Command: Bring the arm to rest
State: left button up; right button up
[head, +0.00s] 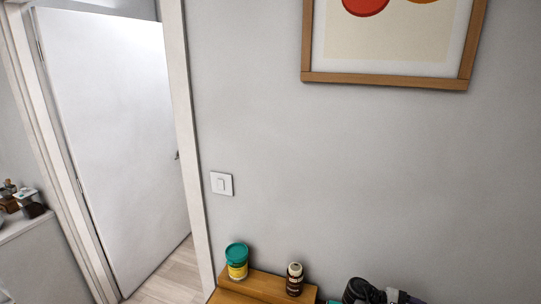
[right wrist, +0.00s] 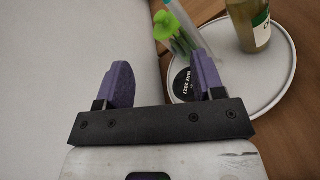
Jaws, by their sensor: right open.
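My right gripper (right wrist: 162,66) shows in the right wrist view with its two purple fingers wide apart and nothing between them. Its right finger overlaps the near-left rim of a round tray (right wrist: 263,111). In the head view, a dark part of my right arm (head: 362,291) shows at the bottom edge, right of the wooden surface. My left gripper is in neither view.
The tray holds a bottle (right wrist: 247,22), a clear item with a green top (right wrist: 170,24) and a black round label or lid (right wrist: 182,85). In the head view, a teal-lidded jar (head: 236,260) and a brown bottle (head: 294,279) stand on a wooden surface (head: 262,287) against the wall.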

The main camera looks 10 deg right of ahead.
jog(key=w+a+r+m+t+y, duration=0.5)
jog(key=w+r+m+t, duration=0.35)
jog(key=r+t, duration=0.3)
jog(key=s+a+r+t+y, duration=0.2)
jog(key=a+t, duration=0.3)
jog(key=s+a+f+n+t+y, duration=0.1)
jog(key=s+a+f+n+y, duration=0.2)
jog(key=s+a, duration=0.5)
jog(key=s+a+f+n+t+y, duration=0.15)
jog(key=s+a+f+y, duration=0.35)
jog(key=s, duration=0.5)
jog(key=s+a+f+g, duration=0.1)
jog(key=s+f+g, duration=0.2)
jog(key=s+f, duration=0.65)
jog(key=s+a+f+g, duration=0.2)
jog(key=s+f+g, duration=0.35)
jog(key=s, duration=0.75)
notch_tip(320, 180, up, 15)
jog(key=t+p, duration=0.2)
jog(key=p, duration=1.4)
jog(key=shift+w+d+h, duration=0.15)
jog(key=shift+w+h, duration=0.25)
